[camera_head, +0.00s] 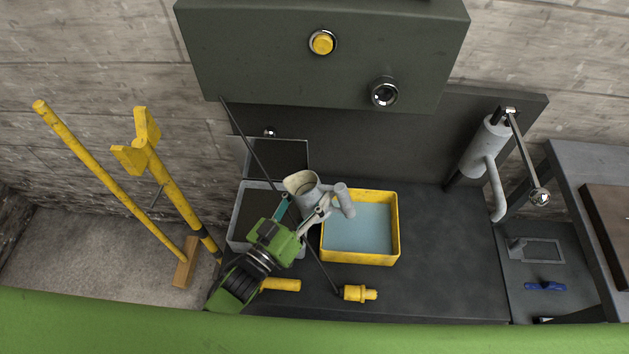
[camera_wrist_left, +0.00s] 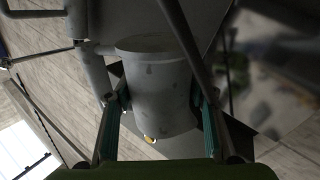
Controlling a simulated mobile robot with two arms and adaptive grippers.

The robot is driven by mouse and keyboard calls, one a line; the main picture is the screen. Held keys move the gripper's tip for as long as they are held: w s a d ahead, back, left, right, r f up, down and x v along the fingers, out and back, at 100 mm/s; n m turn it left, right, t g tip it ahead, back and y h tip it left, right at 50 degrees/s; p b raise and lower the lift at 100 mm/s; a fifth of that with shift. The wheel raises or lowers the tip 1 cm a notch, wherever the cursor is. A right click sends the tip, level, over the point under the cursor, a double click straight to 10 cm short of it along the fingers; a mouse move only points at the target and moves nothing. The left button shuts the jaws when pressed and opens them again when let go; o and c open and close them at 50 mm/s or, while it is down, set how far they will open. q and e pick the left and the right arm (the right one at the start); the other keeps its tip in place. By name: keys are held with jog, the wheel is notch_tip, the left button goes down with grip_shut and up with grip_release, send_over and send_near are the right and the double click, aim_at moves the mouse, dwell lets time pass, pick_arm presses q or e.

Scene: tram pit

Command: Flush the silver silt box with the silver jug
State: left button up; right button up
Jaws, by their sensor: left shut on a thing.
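The silver jug (camera_head: 306,193) is held up between the two fingers of my left gripper (camera_head: 304,210), above the bench near the gap between the silt box and a yellow basin. It looks about upright, with its handle or spout toward the right. In the left wrist view the jug (camera_wrist_left: 155,88) fills the space between the fingers (camera_wrist_left: 162,100). The silver silt box (camera_head: 237,229) is an open grey box with a dark inside, left of the jug. My left gripper and the jug hide its right part. My right gripper is not in view.
The yellow basin (camera_head: 360,259) holds bluish water. A dark panel (camera_head: 277,158) stands behind the silt box. Yellow tools (camera_head: 110,185) lean at left; a yellow fitting (camera_head: 358,293) lies in front. A grey pump (camera_head: 484,150) stands right. The bench's right part (camera_head: 450,260) is clear.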

pick_arm(q)
notch_tip(320, 180, down, 5)
jog(key=n+t+b, duration=0.1)
jog(key=n+b, duration=0.3)
jog(key=b, duration=0.1)
jog(key=n+t+y+b, duration=0.1)
jog(key=n+b, duration=0.3)
jog(key=b, duration=0.1)
jog(key=shift+s+d+f+n, duration=0.1)
jog(key=shift+s+d+n, duration=0.05)
jog(key=shift+n, duration=0.25)
jog(key=shift+r+p, duration=0.35)
jog(key=shift+p, duration=0.1)
jog(key=shift+f, duration=0.25)
jog(key=shift+a+r+n+t+y+p, duration=0.15)
jog(key=shift+r+n+t+y+p, duration=0.2)
jog(key=shift+n, duration=0.4)
jog(key=shift+a+r+n+t+y+p, duration=0.1)
jog(key=shift+r+n+t+y+p, duration=0.1)
jog(key=shift+r+n, duration=0.4)
dwell(0.9)
jog(key=shift+w+a+r+n+t+y+p, duration=0.15)
jog(key=shift+a+r+n+y+p, duration=0.15)
jog(key=shift+n, duration=0.8)
jog(key=shift+w+a+r+n+t+y+p, duration=0.1)
jog(key=shift+a+r+n+y+p, duration=0.15)
jog(key=shift+n, duration=0.8)
dwell(1.2)
